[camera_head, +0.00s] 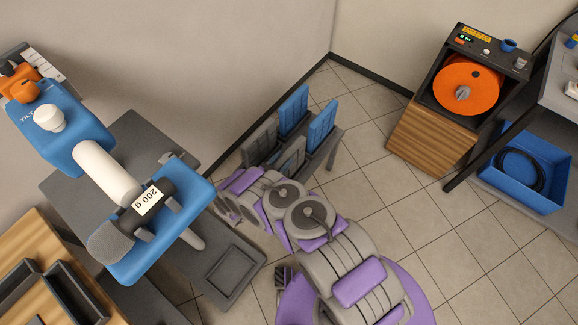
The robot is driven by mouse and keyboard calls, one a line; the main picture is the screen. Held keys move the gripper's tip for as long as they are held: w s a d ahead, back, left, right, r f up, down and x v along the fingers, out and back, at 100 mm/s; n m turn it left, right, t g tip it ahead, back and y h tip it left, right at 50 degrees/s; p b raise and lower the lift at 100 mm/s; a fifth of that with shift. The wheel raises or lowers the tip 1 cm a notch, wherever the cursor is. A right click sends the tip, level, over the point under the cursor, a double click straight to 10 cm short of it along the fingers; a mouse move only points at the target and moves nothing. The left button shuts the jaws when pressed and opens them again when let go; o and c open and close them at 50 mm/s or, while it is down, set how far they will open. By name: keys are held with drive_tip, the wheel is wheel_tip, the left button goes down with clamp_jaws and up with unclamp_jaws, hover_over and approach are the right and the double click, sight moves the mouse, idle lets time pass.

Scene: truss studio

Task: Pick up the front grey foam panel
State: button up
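Upright foam panels stand on a low grey stand near the far wall. The nearer grey panel (291,156) is partly hidden at its lower edge by my arm. Another grey panel (259,141) stands to its left, closer to the wall. A blue panel (293,110) and a second blue panel (321,125) stand behind them. My purple and grey arm reaches up-left from the bottom, and its folded links end just below the grey panels. My gripper's fingers cannot be made out, and no grip on a panel shows.
A blue fixture (190,225) with a 200 g weight (150,200) stands on a grey bench at left. A reel box (434,135) with an orange reel and a blue bin (520,195) with coiled cable are at right. Tiled floor (410,225) is clear between.

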drive_tip(key=shift+a, duration=0.15)
clamp_jaws()
